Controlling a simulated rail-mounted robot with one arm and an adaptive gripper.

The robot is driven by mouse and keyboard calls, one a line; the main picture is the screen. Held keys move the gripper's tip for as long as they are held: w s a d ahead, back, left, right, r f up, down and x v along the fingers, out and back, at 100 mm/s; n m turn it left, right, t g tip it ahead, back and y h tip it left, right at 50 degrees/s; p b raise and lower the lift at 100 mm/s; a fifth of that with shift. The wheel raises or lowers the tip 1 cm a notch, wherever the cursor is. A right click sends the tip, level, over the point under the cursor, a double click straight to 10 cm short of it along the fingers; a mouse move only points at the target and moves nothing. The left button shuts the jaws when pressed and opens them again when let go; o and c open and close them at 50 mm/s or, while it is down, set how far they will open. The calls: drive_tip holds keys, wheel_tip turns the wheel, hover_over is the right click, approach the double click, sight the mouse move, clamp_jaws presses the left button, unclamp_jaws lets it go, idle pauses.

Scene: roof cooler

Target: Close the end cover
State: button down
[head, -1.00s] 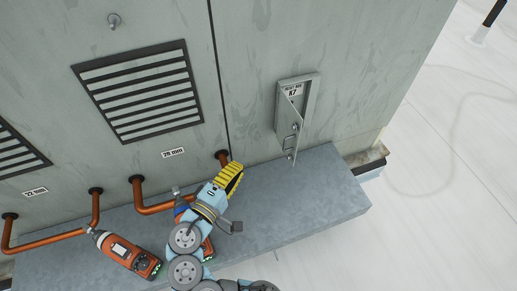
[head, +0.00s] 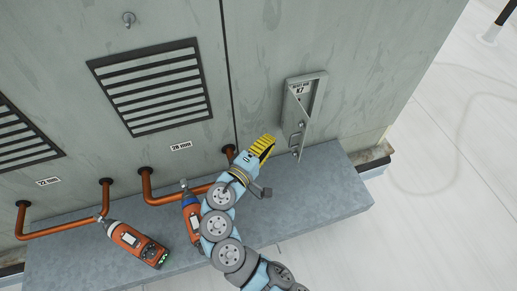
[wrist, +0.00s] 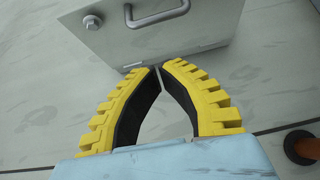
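A grey metal box (head: 318,92) marked K7 is fixed to the wall right of centre in the head view. It has a small handle and a round knob. In the wrist view the box (wrist: 190,18) is at the top, with its handle and knob near its lower edge.
A grey ledge (head: 310,205) runs under the wall. An orange tool (head: 137,243) lies on its left part; another (head: 191,212) is partly behind my arm. A copper pipe (head: 165,199) leaves the wall to the left. The ledge's right part is bare.

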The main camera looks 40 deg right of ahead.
drive_tip(key=shift+s+d+f+p, duration=0.1)
drive_tip(key=shift+s+d+p, duration=0.15)
drive_tip(key=shift+s+d, duration=0.4)
drive_tip(key=shift+s+d+p, duration=0.2)
drive_tip(key=shift+s+d, duration=0.1)
drive_tip(key=shift+d, duration=0.55)
